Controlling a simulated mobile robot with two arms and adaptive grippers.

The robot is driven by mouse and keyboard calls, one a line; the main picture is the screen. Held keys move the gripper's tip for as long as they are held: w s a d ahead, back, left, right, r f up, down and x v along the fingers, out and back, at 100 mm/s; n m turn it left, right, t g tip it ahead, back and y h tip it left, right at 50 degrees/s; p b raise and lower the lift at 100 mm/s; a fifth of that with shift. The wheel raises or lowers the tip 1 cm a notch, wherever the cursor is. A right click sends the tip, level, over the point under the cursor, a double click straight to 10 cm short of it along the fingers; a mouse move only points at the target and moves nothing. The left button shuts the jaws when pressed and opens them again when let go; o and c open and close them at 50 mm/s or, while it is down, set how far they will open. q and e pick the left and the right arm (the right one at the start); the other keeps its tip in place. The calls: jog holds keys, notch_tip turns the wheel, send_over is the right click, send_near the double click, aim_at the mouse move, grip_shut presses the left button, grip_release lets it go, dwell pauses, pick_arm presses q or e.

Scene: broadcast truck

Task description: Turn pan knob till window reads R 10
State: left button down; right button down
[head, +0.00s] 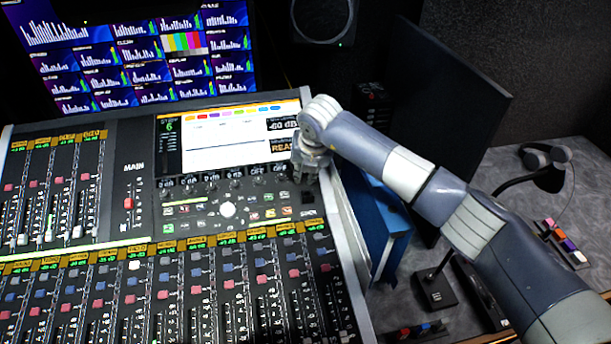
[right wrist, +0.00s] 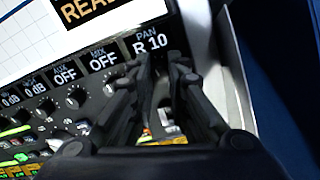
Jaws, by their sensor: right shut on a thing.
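The pan window (right wrist: 150,43) in the right wrist view reads "PAN" above "R 10". It sits at the right end of a row of small windows. My right gripper (right wrist: 168,75) is just below this window, its fingers closed in on the pan knob. The knob itself is hidden between the fingers. In the head view my right gripper (head: 308,168) is at the right edge of the mixing console (head: 150,220), below its screen (head: 215,135). My left gripper is not in view.
Other knobs (right wrist: 84,128) stand in a row left of the gripper. Blue binders (head: 385,225) stand close to the right of the console, under my right arm. A dark panel (head: 440,110) rises behind them. A desk microphone (head: 437,285) and a headset (head: 545,160) are farther right.

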jog(key=shift+m+b, duration=0.55)
jog(key=shift+m, duration=0.25)
jog(key=c, duration=1.5)
grip_release()
jog(key=v, duration=1.2)
jog(key=shift+d, duration=0.1)
